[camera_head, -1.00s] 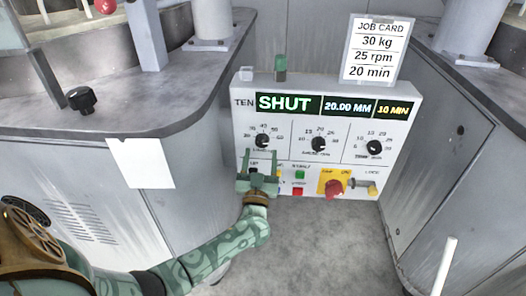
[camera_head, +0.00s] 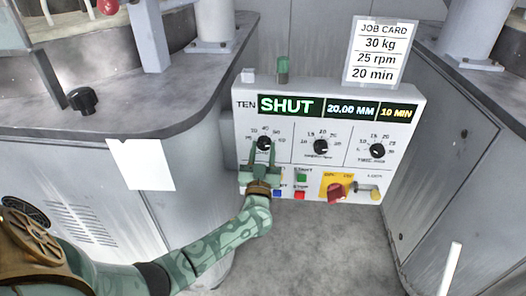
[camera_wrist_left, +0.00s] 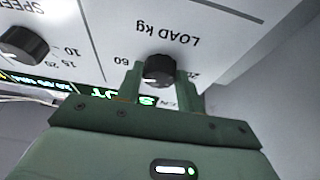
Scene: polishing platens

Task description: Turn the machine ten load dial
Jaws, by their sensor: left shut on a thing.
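The load dial (camera_head: 264,142) is a black knob at the left of the row of dials on the white machine ten panel (camera_head: 410,110). My left gripper (camera_head: 263,149) comes up from below with a finger on each side of the dial and is shut on it. The left wrist view shows the dial (camera_wrist_left: 160,69) between the two green fingers (camera_wrist_left: 160,78), under the upside-down words "LOAD kg". I cannot tell which number the dial points to. My right gripper is not in view.
The job card (camera_head: 377,50) reads 30 kg, 25 rpm, 20 min. The display (camera_head: 289,105) reads SHUT, 20.00 MM, 10 MIN. The speed dial (camera_head: 320,146) and time dial (camera_head: 377,150) stand to the right. A red switch (camera_head: 335,193) is lower right.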

